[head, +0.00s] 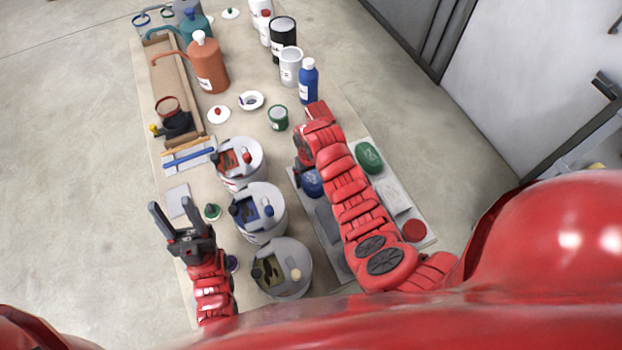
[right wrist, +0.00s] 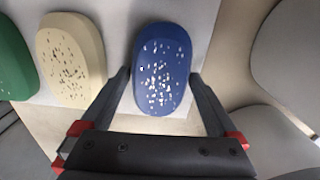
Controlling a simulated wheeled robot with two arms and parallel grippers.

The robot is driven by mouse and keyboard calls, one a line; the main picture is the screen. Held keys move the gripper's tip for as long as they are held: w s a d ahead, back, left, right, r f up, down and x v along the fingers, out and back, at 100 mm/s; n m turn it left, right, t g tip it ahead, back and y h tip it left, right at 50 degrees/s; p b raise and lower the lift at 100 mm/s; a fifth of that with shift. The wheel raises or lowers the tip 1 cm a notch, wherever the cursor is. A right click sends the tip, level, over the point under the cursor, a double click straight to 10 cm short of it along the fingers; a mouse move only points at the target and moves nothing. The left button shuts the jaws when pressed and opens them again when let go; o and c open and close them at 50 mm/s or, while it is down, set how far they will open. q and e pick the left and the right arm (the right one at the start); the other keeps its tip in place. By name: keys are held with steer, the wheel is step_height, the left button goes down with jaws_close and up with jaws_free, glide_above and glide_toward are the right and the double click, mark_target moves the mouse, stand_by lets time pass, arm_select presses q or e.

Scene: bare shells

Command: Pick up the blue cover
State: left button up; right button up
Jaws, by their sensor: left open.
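The blue cover (right wrist: 161,68) is an oval, blue piece with white specks. In the right wrist view it lies between the two fingers of my right gripper (right wrist: 161,78). The fingers are apart on either side of it, with a narrow gap showing; I cannot tell how far above it they are. In the head view a blue rounded piece (head: 312,183) shows on the tray beside my right arm, partly hidden by it. My right gripper (head: 301,163) is mostly hidden there. My left gripper (head: 172,205) is open and empty over the table's left side.
Cream (right wrist: 71,58) and green (right wrist: 10,60) covers lie beside the blue one. White buckets (head: 285,268) stand between my arms. A blue bottle (head: 308,84) stands just beyond my right arm, and an orange jug (head: 208,65) further back.

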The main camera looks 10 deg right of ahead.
steer(key=c, duration=1)
